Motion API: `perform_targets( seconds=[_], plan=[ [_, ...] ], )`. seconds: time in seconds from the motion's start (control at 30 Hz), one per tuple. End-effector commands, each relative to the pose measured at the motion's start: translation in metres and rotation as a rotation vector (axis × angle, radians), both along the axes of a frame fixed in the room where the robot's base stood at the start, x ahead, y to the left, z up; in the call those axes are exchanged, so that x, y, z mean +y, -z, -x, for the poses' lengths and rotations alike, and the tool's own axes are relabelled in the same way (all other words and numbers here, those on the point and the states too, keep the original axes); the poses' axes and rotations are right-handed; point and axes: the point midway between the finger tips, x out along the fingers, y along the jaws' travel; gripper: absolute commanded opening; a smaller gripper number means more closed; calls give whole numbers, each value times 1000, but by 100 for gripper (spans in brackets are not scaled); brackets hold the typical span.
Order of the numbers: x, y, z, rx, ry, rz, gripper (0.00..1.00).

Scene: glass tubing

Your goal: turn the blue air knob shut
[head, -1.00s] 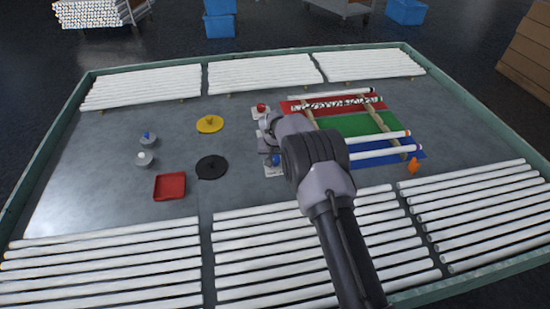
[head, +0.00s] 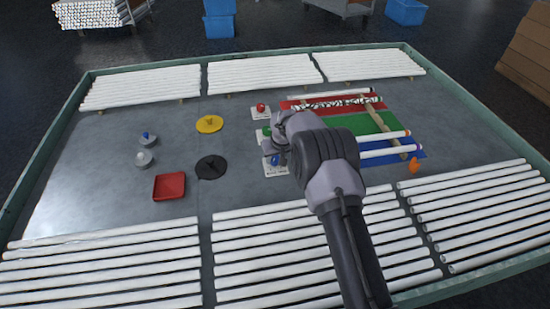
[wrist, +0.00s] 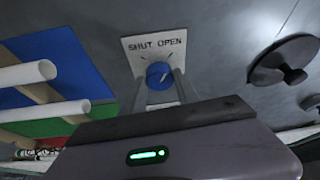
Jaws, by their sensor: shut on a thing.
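The blue knob (wrist: 160,74) sits on a white plate (wrist: 133,48) marked SHUT on the left and OPEN on the right in the wrist view. A light mark on the knob seems to slant up and right, toward OPEN, but it is small. My gripper (wrist: 162,82) is shut on the knob, one finger on each side of it. In the head view the blue knob (head: 277,159) shows just below my gripper (head: 274,151), partly covered by it.
A green knob (head: 267,132) and a red knob (head: 261,107) stand behind the blue one. Coloured mats with tubes on wooden rails (head: 404,145) lie to the right. A black disc (head: 211,167) and a red tray (head: 169,186) lie to the left.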

Motion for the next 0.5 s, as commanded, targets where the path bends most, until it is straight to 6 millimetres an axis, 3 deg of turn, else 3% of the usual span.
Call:
perform_targets(
  seconds=[0.5],
  plan=[
    [-4, 2, -3, -4, -481, -2, 0]
  ],
)
